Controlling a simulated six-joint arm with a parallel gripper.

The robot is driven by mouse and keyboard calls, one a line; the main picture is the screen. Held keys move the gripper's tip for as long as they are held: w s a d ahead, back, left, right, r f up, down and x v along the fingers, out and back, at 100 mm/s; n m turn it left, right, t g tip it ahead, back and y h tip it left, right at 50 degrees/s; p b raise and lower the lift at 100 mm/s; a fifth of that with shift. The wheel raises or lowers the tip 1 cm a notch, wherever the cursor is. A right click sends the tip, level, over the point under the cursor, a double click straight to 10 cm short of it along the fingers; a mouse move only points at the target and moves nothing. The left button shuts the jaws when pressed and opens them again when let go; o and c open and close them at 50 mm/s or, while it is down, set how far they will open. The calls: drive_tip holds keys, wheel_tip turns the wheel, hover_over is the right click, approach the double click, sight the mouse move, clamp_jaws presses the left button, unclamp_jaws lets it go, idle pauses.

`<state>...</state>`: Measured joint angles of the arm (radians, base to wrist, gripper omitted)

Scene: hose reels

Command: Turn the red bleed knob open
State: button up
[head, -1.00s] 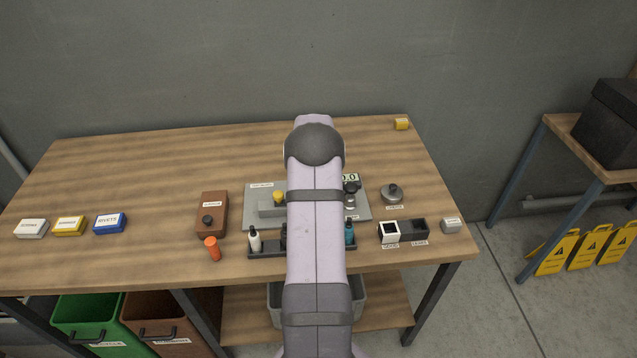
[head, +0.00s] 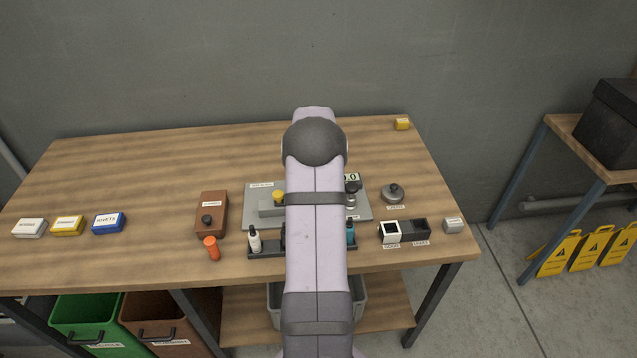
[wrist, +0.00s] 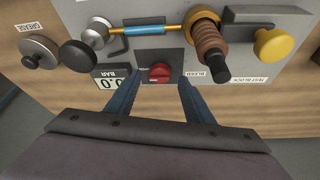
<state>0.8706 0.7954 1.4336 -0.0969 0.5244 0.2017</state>
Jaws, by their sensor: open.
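The red bleed knob (wrist: 160,72) shows in the wrist view at the upper middle, on a grey plate (wrist: 140,78) with a "BLEED" label (wrist: 196,74) to its right. My gripper (wrist: 156,84) reaches toward it with two blue fingers apart. One fingertip is left of the knob and one right of it, just short of it in the picture; I cannot tell whether they touch it. In the head view my arm hides the knob and the gripper. The grey plate (head: 362,212) shows on both sides of my arm there.
Near the knob in the wrist view are a display reading 0.0 (wrist: 110,84), a brown ribbed handle (wrist: 210,45), a blue tube (wrist: 145,30) and a yellow knob (wrist: 273,45). In the head view, a bottle rack (head: 268,252) stands at the plate's front edge.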

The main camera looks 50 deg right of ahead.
drive_tip(key=shift+b+v, duration=0.7)
drive_tip(key=shift+v, duration=1.6)
